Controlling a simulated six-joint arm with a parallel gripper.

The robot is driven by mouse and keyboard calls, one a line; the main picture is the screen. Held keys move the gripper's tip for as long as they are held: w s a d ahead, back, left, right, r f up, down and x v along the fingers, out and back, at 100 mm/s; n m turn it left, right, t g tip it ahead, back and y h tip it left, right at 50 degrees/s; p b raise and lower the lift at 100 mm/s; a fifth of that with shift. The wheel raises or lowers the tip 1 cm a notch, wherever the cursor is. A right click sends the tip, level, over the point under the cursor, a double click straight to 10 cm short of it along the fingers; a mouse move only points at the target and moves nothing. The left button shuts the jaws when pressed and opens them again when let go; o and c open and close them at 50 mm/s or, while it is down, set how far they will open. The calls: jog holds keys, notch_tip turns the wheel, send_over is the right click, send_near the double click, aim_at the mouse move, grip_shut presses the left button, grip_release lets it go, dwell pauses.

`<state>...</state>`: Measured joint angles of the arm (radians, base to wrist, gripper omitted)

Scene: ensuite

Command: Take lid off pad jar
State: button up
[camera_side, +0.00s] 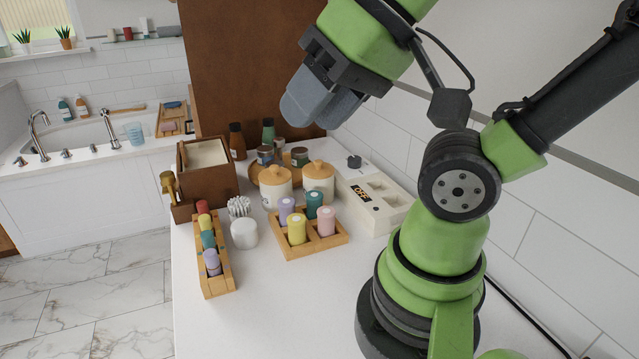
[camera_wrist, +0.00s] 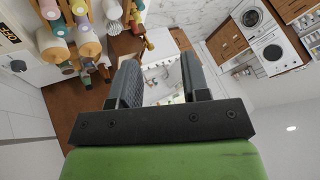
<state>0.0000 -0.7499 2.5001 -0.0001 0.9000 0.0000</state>
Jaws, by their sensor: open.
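Two cream jars, a left jar (camera_side: 275,195) and a right jar (camera_side: 318,187), stand side by side on the counter. Each has a tan lid with a round knob, the left lid (camera_side: 275,175) and the right lid (camera_side: 318,169), seated on top. I cannot tell which is the pad jar. My gripper (camera_side: 318,108) is high above the counter, above and behind the jars in the side view, touching nothing. In the wrist view my gripper (camera_wrist: 161,82) has its fingers apart with nothing between them.
A wooden tray (camera_side: 314,249) of colored bottles stands in front of the jars. A white device (camera_side: 383,201) reading OFF is to the right. A wooden box (camera_side: 205,195), a narrow rack (camera_side: 217,280) and a white cylinder (camera_side: 244,234) are left. The front counter is clear.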

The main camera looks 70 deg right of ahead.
jog(key=shift+o, duration=0.4)
jog(key=shift+o, duration=0.6)
jog(key=shift+w, duration=0.1)
